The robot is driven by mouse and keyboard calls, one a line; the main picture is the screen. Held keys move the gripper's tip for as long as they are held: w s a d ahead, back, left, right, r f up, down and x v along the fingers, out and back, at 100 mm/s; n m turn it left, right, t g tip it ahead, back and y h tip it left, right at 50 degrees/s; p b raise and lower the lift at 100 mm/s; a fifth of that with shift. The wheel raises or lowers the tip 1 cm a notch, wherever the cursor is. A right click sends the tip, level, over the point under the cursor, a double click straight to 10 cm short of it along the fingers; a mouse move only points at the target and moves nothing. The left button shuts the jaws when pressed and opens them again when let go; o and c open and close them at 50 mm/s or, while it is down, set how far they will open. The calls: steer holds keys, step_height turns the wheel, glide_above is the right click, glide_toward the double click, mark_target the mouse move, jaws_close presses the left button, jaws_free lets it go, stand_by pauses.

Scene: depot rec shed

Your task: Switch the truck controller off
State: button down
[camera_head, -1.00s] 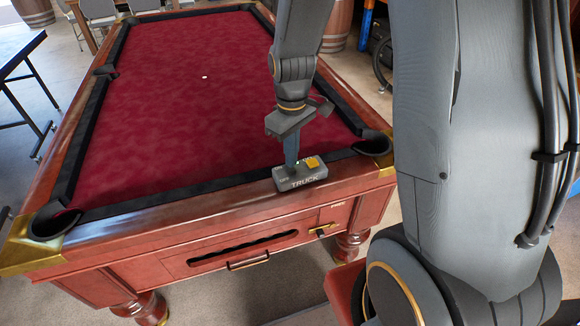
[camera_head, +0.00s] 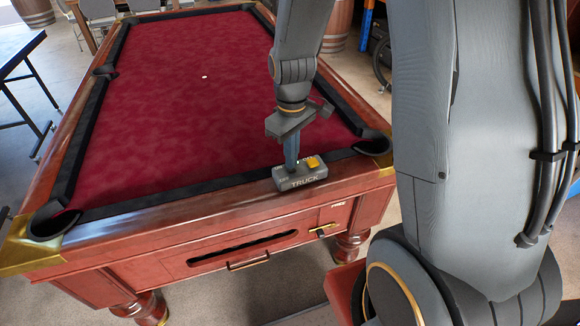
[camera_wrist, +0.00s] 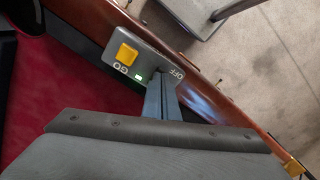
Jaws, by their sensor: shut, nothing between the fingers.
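The truck controller (camera_head: 300,178) is a small grey box marked TRUCK, sitting on the near wooden rail of the pool table. Its yellow button (camera_wrist: 126,54) is marked GO in the wrist view, and a small light beside it shows green. The word OFF is at the controller's other end. My gripper (camera_head: 291,169) is shut and empty, pointing down at the OFF end. In the wrist view its fingers (camera_wrist: 160,92) cover part of that end, so the OFF control is hidden. I cannot tell whether the fingertips touch it.
The pool table (camera_head: 170,213) has a red cloth (camera_head: 180,100), black cushions and corner pockets. A small white ball (camera_head: 204,77) lies on the cloth. A blue-black table (camera_head: 20,75) stands at the left, and barrels stand at the back.

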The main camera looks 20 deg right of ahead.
mark_target(293, 171)
steer(key=shift+f+b, duration=0.3)
steer(key=shift+f, duration=0.35)
stand_by(0.4)
step_height(293, 171, up, 7)
steer(key=p, duration=0.6)
steer(key=shift+s, duration=0.1)
stand_by(0.6)
steer(key=s+m+t+b, duration=0.1)
steer(key=s+m+b, duration=0.5)
steer(key=s, duration=0.3)
steer(key=shift+s+b, duration=0.15)
steer(key=shift+b, duration=0.4)
steer(key=shift+f, duration=0.1)
